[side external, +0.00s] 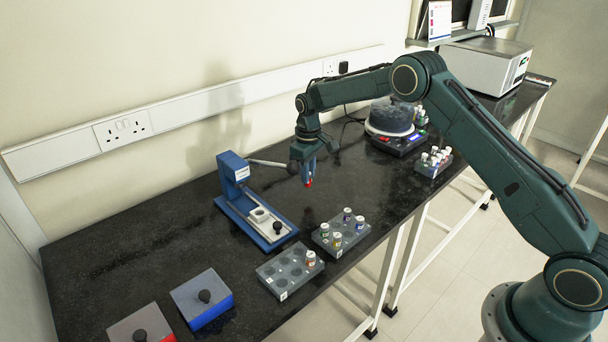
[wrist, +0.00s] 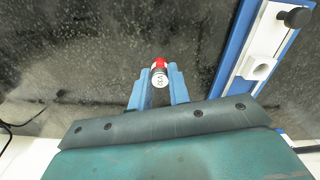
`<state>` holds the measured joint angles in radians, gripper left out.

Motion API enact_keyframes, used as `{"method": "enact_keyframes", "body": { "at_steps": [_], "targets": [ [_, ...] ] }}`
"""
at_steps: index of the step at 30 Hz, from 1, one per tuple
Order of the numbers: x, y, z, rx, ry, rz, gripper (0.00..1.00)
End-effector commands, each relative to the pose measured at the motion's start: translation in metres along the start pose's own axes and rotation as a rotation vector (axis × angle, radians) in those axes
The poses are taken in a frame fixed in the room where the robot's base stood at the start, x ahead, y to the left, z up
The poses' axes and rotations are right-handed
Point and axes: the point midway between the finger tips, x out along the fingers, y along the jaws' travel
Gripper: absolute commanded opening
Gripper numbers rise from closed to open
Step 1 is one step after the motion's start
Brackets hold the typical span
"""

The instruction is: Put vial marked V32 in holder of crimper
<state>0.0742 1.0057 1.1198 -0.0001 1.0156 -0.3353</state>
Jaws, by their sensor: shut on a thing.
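A vial with a red cap and a white label (wrist: 159,71) is between the blue fingers of my gripper (wrist: 158,88) in the wrist view. The marking on its label is too small to read surely. In the side view my gripper (side external: 307,172) is shut on it above the bench, and the red cap (side external: 309,184) shows below the fingers. The blue crimper (side external: 233,166) stands left of my gripper, apart from it. Its white holder (side external: 260,214) looks empty. In the wrist view the holder (wrist: 259,68) lies to the right of the vial.
A grey rack (side external: 325,243) with several vials and another rack (side external: 270,271) with one vial stand near the front edge. A further vial rack (side external: 425,170) and a device with a round bowl (side external: 389,142) are at right. Lidded boxes (side external: 187,292) (side external: 122,328) stand front left.

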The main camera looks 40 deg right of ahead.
Motion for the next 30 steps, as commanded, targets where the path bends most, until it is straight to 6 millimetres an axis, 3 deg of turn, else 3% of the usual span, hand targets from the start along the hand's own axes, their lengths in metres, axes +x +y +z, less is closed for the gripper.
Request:
{"method": "enact_keyframes", "body": {
  "at_steps": [12, 26, 27, 30],
  "targets": [
    [0.040, 0.000, 0.001, 0.000, -0.002, -0.001, 0.00],
    [0.044, 0.000, 0.000, 0.000, 0.000, 0.000, 0.00],
    [0.044, 0.000, 0.000, 0.000, 0.000, 0.000, 0.24],
    [0.044, 0.000, 0.000, 0.000, 0.000, 0.000, 0.40]
  ]
}}
